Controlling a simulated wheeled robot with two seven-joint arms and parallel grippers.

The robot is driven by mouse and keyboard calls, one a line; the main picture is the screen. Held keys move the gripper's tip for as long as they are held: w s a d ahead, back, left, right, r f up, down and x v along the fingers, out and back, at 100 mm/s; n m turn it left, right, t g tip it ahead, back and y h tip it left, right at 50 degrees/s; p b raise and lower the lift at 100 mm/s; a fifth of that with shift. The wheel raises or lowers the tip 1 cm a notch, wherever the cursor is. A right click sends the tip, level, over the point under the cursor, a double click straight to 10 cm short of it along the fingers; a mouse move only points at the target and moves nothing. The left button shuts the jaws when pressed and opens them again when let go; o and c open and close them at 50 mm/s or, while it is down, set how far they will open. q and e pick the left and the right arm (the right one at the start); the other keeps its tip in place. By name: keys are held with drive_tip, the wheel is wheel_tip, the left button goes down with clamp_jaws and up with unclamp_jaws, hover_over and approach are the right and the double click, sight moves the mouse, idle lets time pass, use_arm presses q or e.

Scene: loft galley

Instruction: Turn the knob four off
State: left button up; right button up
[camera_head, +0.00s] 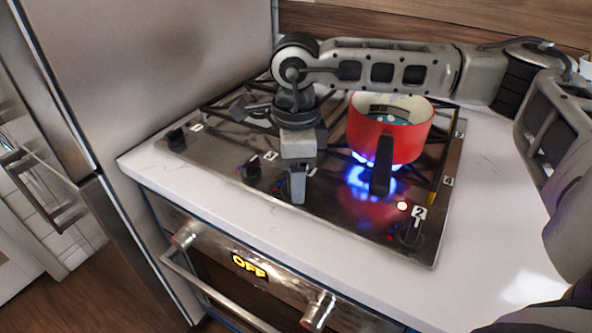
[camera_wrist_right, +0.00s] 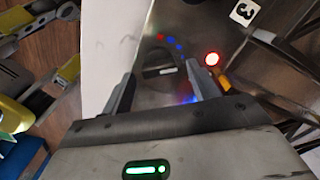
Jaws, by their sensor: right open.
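The gas hob (camera_head: 330,225) has a row of dark knobs along its front edge. My right gripper (camera_head: 298,190) points down at a front knob (camera_head: 284,188), largely hidden behind it in the head view. In the right wrist view this dark knob (camera_wrist_right: 160,72) lies beyond and between the two open fingers (camera_wrist_right: 158,95), with a lit red light (camera_wrist_right: 212,58) nearby and a tag reading 3 (camera_wrist_right: 243,12) farther off. I cannot tell whether the fingers touch the knob. A tag reading 4 (camera_head: 448,181) is on the hob's right side. My left gripper is not in view.
A red pot (camera_head: 405,137) stands over a blue flame (camera_head: 362,180), its black handle (camera_head: 381,168) toward the front. The right knob (camera_head: 411,236) has a tag reading 2 and a lit red light. White counter (camera_head: 240,213) borders the hob; the oven below displays OFF.

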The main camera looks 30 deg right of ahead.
drive_tip(key=c, duration=1)
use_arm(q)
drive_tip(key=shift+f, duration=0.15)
use_arm(e)
drive_tip(key=shift+f+m+b, duration=0.1)
drive_tip(key=shift+m+b, duration=0.9)
drive_tip(key=shift+m, duration=0.2)
drive_tip(key=shift+s+m+b, duration=0.1)
drive_tip(key=shift+m+b, duration=0.4)
drive_tip(key=shift+m, duration=0.2)
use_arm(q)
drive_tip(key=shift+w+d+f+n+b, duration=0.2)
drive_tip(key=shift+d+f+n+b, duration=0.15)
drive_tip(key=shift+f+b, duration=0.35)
use_arm(e)
drive_tip(key=shift+a+m, duration=0.1)
drive_tip(key=shift+m, duration=1.5)
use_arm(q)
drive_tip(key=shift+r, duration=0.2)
